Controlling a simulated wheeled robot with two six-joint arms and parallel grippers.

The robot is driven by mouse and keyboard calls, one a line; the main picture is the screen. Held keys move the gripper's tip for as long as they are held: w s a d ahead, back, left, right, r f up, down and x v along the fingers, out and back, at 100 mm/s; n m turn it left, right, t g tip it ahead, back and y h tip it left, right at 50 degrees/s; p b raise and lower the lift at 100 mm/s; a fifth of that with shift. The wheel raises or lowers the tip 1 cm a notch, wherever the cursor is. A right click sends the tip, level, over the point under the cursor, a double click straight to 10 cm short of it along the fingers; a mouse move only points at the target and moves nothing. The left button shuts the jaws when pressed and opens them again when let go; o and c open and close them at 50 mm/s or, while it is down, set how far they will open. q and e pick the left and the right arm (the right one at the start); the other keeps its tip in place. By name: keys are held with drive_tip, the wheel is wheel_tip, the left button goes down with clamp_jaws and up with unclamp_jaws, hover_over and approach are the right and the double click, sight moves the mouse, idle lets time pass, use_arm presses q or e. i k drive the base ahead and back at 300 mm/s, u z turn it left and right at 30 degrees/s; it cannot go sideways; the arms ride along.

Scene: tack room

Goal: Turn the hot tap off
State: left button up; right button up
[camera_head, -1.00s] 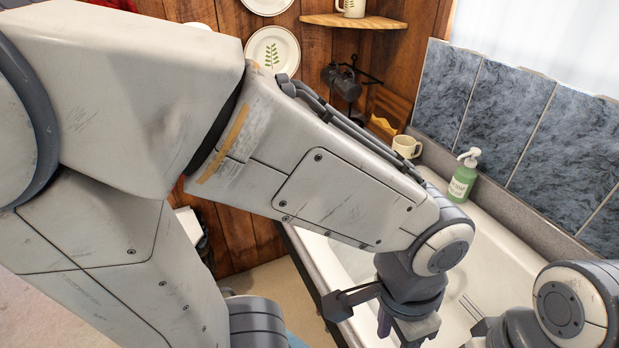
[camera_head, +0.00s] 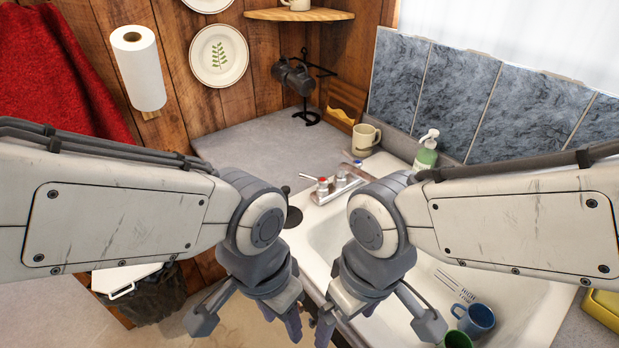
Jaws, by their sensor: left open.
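The sink tap (camera_head: 340,187) is a chrome fitting on the sink's far left rim. Its hot handle (camera_head: 323,186) has a red top and its cold handle (camera_head: 357,164) has a blue top. Part of the fitting is hidden behind my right arm. My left gripper (camera_head: 282,322) points down at the bottom, in front of the sink's left edge, open and empty, apart from the tap. My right gripper (camera_head: 346,322) hangs beside it, over the sink's near left edge; its fingers are too foreshortened to read. Whether water runs cannot be told.
The white sink (camera_head: 510,270) holds a blue mug (camera_head: 477,318) and a green mug (camera_head: 456,340). A beige mug (camera_head: 366,138) and a green soap bottle (camera_head: 426,155) stand behind the tap. A mug stand (camera_head: 308,90) is on the grey counter (camera_head: 255,140), otherwise clear.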

sight(322, 182)
drive_tip(key=z, duration=2.5)
drive_tip(key=k, duration=0.95)
drive_tip(key=u, duration=2)
drive_tip(key=i, duration=0.5)
